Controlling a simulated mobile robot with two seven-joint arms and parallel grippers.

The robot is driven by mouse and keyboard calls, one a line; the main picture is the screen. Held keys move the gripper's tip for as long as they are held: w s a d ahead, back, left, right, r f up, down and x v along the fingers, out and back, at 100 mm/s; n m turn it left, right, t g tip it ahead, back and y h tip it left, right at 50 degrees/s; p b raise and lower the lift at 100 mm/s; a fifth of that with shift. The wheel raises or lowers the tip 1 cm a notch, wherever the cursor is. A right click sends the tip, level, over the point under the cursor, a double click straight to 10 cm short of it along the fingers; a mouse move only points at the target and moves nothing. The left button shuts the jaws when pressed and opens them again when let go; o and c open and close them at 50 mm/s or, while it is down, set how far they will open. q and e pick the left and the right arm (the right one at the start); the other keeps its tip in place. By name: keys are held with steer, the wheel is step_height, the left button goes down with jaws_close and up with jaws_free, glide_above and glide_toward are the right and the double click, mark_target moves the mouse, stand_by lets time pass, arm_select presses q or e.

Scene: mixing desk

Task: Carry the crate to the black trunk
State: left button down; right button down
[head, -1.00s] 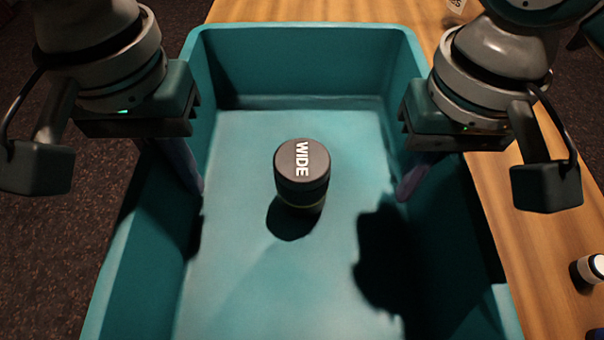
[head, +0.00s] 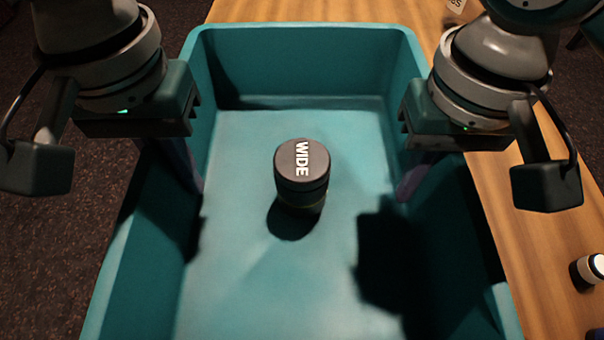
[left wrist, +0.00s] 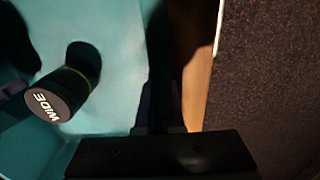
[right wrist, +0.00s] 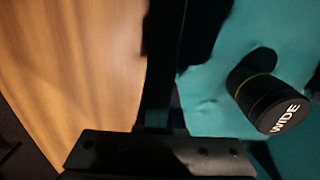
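The teal crate (head: 300,65) is a large open box that fills the middle of the head view. A black cylinder lettered WIDE (head: 302,165) stands upright inside it on the floor. My left gripper (head: 188,172) points down over the crate's left wall, with a finger inside it. My right gripper (head: 413,178) does the same at the right wall. In both wrist views the fingers sit close on either side of the wall, and they look shut on it. The outer fingers are hidden in the head view. No black trunk shows in any view.
The wooden desk (head: 540,270) lies under and to the right of the crate. A small white-topped dark item (head: 591,268) is at its right edge, and a pale lettered item (head: 456,6) is at the top. Dark speckled floor (head: 45,250) lies to the left.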

arm_select(q)
steer(key=shift+r, duration=0.15)
arm_select(e)
steer(key=shift+r, duration=0.15)
